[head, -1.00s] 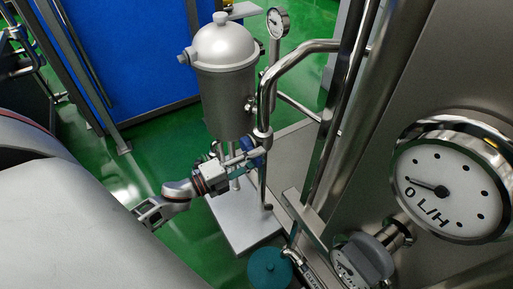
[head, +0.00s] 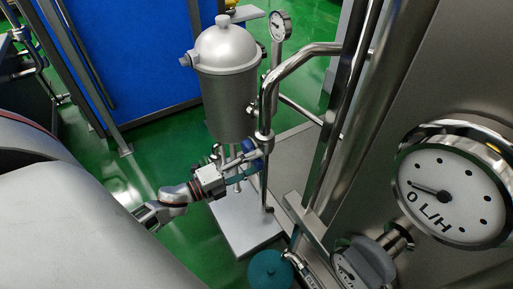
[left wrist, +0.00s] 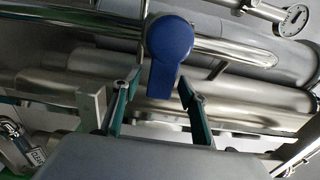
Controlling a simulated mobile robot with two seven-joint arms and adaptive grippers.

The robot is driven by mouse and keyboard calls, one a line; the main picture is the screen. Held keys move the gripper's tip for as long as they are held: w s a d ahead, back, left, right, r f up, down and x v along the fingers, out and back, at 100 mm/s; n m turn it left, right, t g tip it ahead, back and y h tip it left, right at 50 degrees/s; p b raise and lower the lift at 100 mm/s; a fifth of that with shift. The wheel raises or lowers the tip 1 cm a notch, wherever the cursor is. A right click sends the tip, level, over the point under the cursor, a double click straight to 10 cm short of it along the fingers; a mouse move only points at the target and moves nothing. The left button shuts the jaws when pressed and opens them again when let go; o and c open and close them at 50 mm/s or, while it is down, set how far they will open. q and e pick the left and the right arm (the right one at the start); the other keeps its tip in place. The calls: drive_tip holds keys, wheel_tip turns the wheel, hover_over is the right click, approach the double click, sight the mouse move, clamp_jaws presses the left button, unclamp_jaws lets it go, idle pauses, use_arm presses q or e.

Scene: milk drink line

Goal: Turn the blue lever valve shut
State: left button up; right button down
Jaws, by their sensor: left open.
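The blue lever valve (head: 248,146) sits on the steel pipework below the grey vessel in the head view. In the left wrist view the blue lever (left wrist: 170,45) has a round hub at the top, and its flat handle points down. My left gripper (head: 243,164) is at the valve in the head view. In the left wrist view its two teal fingers (left wrist: 158,86) are open, one on each side of the handle's lower end. I see gaps beside the handle; depth is hard to judge. My right gripper is not in view.
A grey lidded vessel (head: 226,85) stands behind the valve. Steel pipes (head: 300,62) run close to its right. A large flow dial (head: 455,185) and a grey handle (head: 372,262) are at the right. Green floor (head: 165,150) is open at the left.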

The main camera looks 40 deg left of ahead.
use_arm(q)
drive_tip(key=v, duration=1)
drive_tip(key=shift+s, duration=0.35)
